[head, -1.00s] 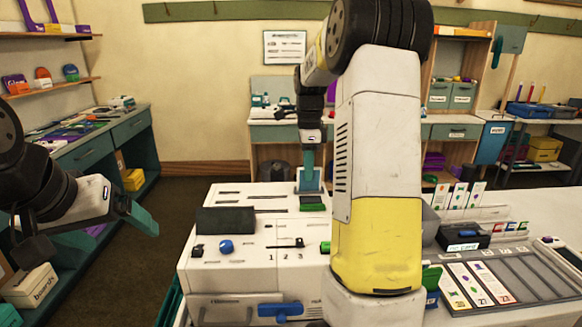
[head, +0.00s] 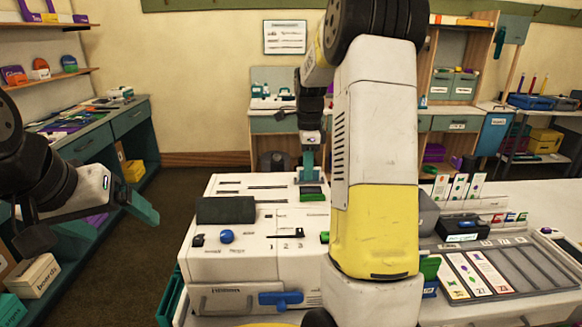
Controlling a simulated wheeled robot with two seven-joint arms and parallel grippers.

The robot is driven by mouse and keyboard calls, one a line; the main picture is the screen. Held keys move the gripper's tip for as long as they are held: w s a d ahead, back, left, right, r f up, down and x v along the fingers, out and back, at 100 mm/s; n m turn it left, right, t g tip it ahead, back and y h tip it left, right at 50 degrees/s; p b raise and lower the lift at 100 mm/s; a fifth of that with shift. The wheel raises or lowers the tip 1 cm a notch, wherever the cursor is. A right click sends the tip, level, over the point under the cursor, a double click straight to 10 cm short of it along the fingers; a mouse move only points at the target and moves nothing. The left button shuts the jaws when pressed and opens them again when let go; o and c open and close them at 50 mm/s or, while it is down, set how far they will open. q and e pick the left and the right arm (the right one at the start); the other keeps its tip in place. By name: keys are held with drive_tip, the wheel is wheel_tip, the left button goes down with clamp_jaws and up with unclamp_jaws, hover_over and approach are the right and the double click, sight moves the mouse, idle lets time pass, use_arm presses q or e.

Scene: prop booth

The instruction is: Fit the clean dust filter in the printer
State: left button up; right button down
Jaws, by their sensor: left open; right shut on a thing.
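The white printer (head: 225,265) stands in the middle, with slots, a dark panel and a blue knob on its top. My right gripper (head: 308,168) is shut on a small pale, blue-grey panel, likely the dust filter (head: 308,179), over the back right of the printer top. The panel is upright, just behind a green tab (head: 312,193). Its lower edge is at or in the top; I cannot tell how deep. My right arm hides the printer's right side. My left gripper (head: 145,209) is open and empty, left of the printer and apart from it.
A blue handle (head: 281,299) is on the printer's front. To the right are a grey rack (head: 520,272) with cards and a small dark device (head: 462,229). A teal workbench (head: 90,150) runs along the left. Open floor lies between it and the printer.

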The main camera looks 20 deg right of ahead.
idle(0.3)
drive_tip(key=c, duration=1.4)
unclamp_jaws()
drive_tip(key=shift+r, duration=3.85)
